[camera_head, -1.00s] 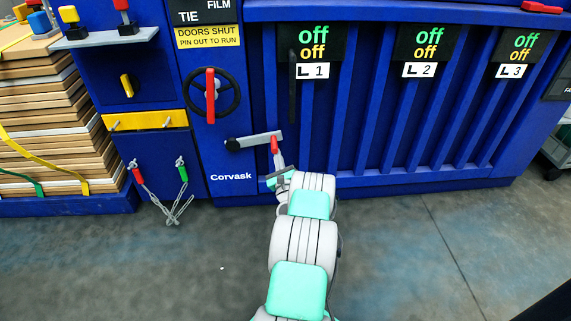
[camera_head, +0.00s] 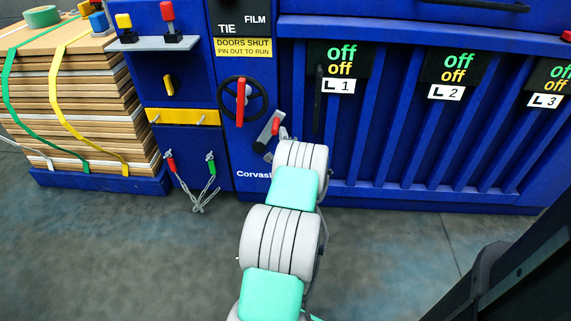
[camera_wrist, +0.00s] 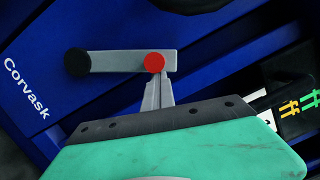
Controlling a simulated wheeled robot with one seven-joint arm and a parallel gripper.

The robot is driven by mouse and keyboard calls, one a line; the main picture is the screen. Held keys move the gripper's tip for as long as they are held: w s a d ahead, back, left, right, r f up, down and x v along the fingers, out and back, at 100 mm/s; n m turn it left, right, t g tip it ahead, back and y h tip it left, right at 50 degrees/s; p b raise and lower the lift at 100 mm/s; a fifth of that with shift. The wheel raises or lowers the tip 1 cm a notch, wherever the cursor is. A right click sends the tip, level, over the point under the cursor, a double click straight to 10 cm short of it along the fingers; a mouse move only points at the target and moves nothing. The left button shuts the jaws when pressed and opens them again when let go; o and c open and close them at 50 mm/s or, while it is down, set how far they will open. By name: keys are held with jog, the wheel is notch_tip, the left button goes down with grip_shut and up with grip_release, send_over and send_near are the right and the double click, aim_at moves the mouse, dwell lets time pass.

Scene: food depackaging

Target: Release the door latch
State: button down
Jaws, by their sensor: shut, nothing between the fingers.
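The door latch is a grey lever (camera_head: 265,138) on the blue machine front, below and right of the black handwheel. It slants up to the right, with a red knob (camera_head: 276,126) near its upper end. In the wrist view the grey lever (camera_wrist: 115,62) runs from a black pivot (camera_wrist: 77,62) to the red knob (camera_wrist: 154,62). My gripper (camera_wrist: 158,82) has its fingers shut with nothing between them. The fingertips are right at the lever's knob end; I cannot tell whether they touch it. In the head view my arm hides most of the gripper.
The black handwheel (camera_head: 262,99) with a red handle (camera_head: 240,102) is above left of the lever. A chained red grip (camera_head: 170,164) and green grip (camera_head: 211,167) hang at the left. Strapped cardboard (camera_head: 75,100) stands far left. Floor in front is clear.

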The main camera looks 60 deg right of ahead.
jog(key=shift+w+a+r+n+p, duration=0.25)
jog(key=shift+w+r+n+p, duration=0.1)
jog(key=shift+w+r+n, duration=0.2)
jog(key=shift+w+a+r+n+p, duration=0.3)
jog(key=shift+w+r+n, duration=0.1)
jog(key=shift+w, duration=0.35)
jog(key=shift+w+a+y, duration=0.1)
jog(key=shift+w+y, duration=0.05)
jog(key=shift+y, duration=0.15)
jog(key=shift+s+d+f+b, duration=0.2)
jog(key=shift+s+f+b, duration=0.05)
jog(key=shift+s+b, duration=0.15)
jog(key=s+d+b, duration=0.1)
jog(key=s+b, duration=0.1)
jog(key=s, duration=0.1)
jog(key=p, duration=0.1)
send_near(275, 132)
jog(key=s+d, duration=0.1)
jog(key=s+d+f, duration=0.1)
jog(key=s+d, duration=0.1)
jog(key=shift+s+d, duration=0.1)
jog(key=shift+s, duration=0.05)
